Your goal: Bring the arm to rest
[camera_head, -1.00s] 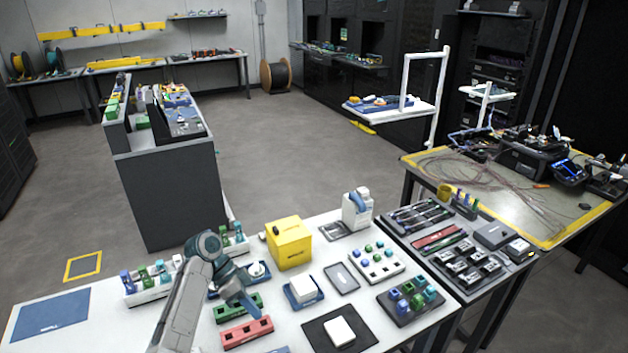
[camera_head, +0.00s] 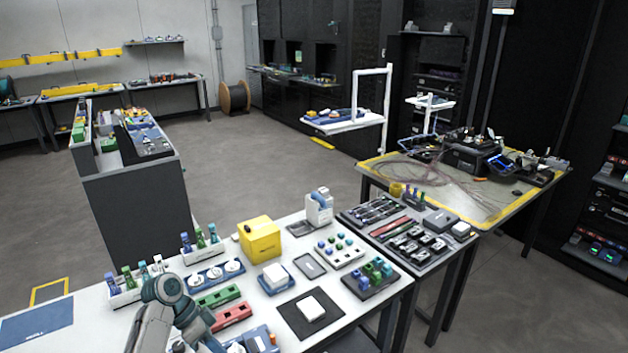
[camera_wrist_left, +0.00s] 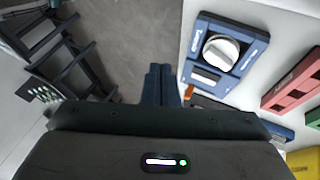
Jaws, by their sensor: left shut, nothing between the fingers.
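My left arm (camera_head: 160,300) comes in at the lower left of the head view, over the near part of the white table (camera_head: 95,325). Its gripper points down and right near the bottom edge and is partly cut off there. In the left wrist view the left gripper's fingers (camera_wrist_left: 161,84) are together with nothing between them. They appear over the grey floor, beside the table edge. My right gripper is not in view.
A blue holder (camera_wrist_left: 226,50) with a white round part lies right of the fingers in the wrist view. A red rack (camera_head: 232,316), green rack (camera_head: 218,296) and yellow box (camera_head: 260,238) stand on the table. A blue mat (camera_head: 35,322) lies at the left.

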